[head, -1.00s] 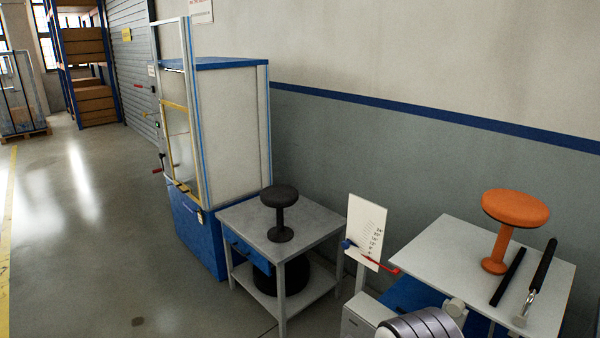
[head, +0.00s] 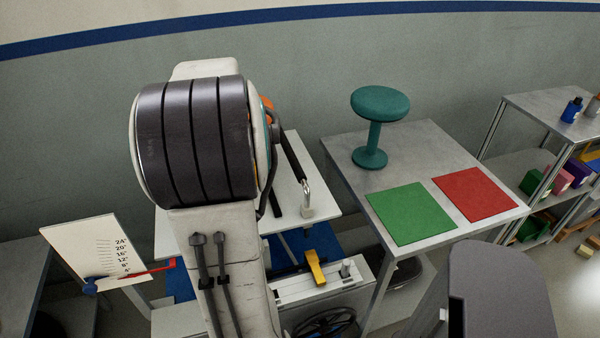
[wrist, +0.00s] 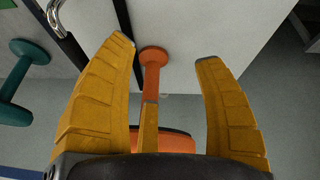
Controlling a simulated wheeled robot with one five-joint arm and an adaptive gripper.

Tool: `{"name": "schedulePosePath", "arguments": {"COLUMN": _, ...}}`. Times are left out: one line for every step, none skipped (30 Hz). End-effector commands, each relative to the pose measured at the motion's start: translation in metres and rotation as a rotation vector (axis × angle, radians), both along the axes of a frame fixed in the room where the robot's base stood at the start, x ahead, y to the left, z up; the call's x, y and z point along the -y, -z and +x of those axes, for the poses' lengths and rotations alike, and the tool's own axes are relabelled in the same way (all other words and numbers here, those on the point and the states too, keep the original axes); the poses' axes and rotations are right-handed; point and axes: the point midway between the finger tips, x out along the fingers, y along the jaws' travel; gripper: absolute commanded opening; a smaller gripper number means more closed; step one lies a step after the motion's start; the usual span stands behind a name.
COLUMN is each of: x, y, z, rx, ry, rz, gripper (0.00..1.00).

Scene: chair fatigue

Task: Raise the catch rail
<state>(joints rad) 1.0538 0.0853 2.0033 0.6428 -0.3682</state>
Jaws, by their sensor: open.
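I cannot tell for certain which part is the catch rail. Candidates in the head view are a thin black bar (head: 277,192) lying on the white plate and a black-gripped handle (head: 291,158) with a metal loop end. Both show at the top of the wrist view, as a bar (wrist: 122,20) and a handle (wrist: 70,42). My gripper (wrist: 165,48) is open above the white plate. An orange stool (wrist: 152,82) shows between and beyond its yellow fingers, with no contact clear. My arm hides most of this stool in the head view, and the gripper.
A scale board (head: 85,245) with a red pointer (head: 150,271) stands at left. A yellow lever (head: 315,267) sits below the plate (head: 325,208). At right are a table (head: 415,150) with a teal stool (head: 372,135), green and red squares, and a shelf (head: 540,105).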

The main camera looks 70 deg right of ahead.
Motion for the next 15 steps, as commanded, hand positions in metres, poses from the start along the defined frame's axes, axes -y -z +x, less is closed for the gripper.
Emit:
{"name": "schedulePosePath", "arguments": {"x": 0.023, "y": 0.006, "z": -0.018, "rx": -0.006, "ry": 0.049, "rz": -0.004, "gripper": 0.63}}
{"name": "schedulePosePath", "arguments": {"x": 0.035, "y": 0.009, "z": -0.027, "rx": -0.009, "ry": 0.069, "rz": -0.009, "gripper": 0.63}}
{"name": "schedulePosePath", "arguments": {"x": 0.048, "y": 0.012, "z": -0.038, "rx": -0.012, "ry": 0.096, "rz": -0.013, "gripper": 0.63}}
{"name": "schedulePosePath", "arguments": {"x": 0.057, "y": 0.014, "z": -0.047, "rx": -0.015, "ry": 0.112, "rz": -0.017, "gripper": 0.63}}
{"name": "schedulePosePath", "arguments": {"x": 0.065, "y": 0.017, "z": -0.055, "rx": -0.017, "ry": 0.127, "rz": -0.021, "gripper": 0.63}}
{"name": "schedulePosePath", "arguments": {"x": 0.075, "y": 0.019, "z": -0.065, "rx": -0.020, "ry": 0.147, "rz": -0.025, "gripper": 0.63}}
{"name": "schedulePosePath", "arguments": {"x": 0.081, "y": 0.021, "z": -0.072, "rx": -0.022, "ry": 0.160, "rz": -0.027, "gripper": 0.63}}
{"name": "schedulePosePath", "arguments": {"x": 0.086, "y": 0.022, "z": -0.078, "rx": -0.024, "ry": 0.170, "rz": -0.030, "gripper": 0.63}}
{"name": "schedulePosePath", "arguments": {"x": 0.092, "y": 0.024, "z": -0.085, "rx": -0.027, "ry": 0.183, "rz": -0.033, "gripper": 0.63}}
{"name": "schedulePosePath", "arguments": {"x": 0.096, "y": 0.026, "z": -0.090, "rx": -0.028, "ry": 0.192, "rz": -0.034, "gripper": 0.63}}
{"name": "schedulePosePath", "arguments": {"x": 0.099, "y": 0.027, "z": -0.094, "rx": -0.029, "ry": 0.199, "rz": -0.035, "gripper": 0.63}}
{"name": "schedulePosePath", "arguments": {"x": 0.103, "y": 0.029, "z": -0.099, "rx": -0.031, "ry": 0.207, "rz": -0.037, "gripper": 0.63}}
{"name": "schedulePosePath", "arguments": {"x": 0.106, "y": 0.030, "z": -0.102, "rx": -0.031, "ry": 0.212, "rz": -0.038, "gripper": 0.63}}
{"name": "schedulePosePath", "arguments": {"x": 0.108, "y": 0.032, "z": -0.104, "rx": -0.032, "ry": 0.214, "rz": -0.039, "gripper": 0.63}}
{"name": "schedulePosePath", "arguments": {"x": 0.110, "y": 0.035, "z": -0.106, "rx": -0.033, "ry": 0.217, "rz": -0.039, "gripper": 0.63}}
